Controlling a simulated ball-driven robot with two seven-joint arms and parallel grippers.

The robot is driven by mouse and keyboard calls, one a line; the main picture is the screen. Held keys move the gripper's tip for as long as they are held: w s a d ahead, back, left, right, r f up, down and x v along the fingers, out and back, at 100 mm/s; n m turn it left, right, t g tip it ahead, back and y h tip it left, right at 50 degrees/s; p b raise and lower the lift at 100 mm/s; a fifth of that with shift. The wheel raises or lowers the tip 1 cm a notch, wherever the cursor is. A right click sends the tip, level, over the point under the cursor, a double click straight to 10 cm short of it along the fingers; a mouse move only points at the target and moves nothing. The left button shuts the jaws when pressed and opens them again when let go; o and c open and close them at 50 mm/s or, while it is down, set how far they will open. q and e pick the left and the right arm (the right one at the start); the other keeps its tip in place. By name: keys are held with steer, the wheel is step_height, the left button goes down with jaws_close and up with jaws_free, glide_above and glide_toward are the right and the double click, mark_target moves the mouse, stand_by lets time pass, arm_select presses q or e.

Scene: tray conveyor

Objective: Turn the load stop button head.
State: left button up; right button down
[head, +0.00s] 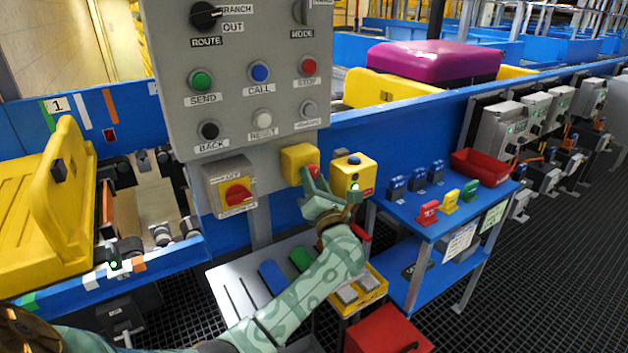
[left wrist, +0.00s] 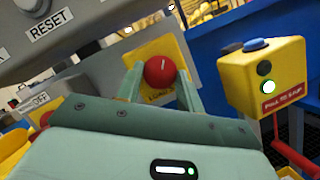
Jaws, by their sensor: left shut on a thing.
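The load stop button head (left wrist: 160,71) is a round red knob with a small white mark, on a yellow box (head: 297,158) below the grey control panel. In the head view the red head (head: 312,171) is partly covered by my left gripper (head: 318,188). In the left wrist view the two fingers of my left gripper (left wrist: 160,78) stand on either side of the red head, shut on it. The far side of the head is hidden. My right gripper is in neither view.
A second yellow box (head: 353,174) with a blue top button stands close to the right. A grey box with a red rotary switch (head: 237,192) is at the left. The control panel (head: 240,100) hangs just above. A blue table (head: 440,215) with small coloured parts stands at the right.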

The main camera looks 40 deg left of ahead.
arm_select(q)
steer(key=o, duration=1)
steer(key=p+v, duration=0.1)
steer(key=v, duration=1.5)
steer(key=shift+d, duration=0.15)
steer(key=shift+f, duration=0.15)
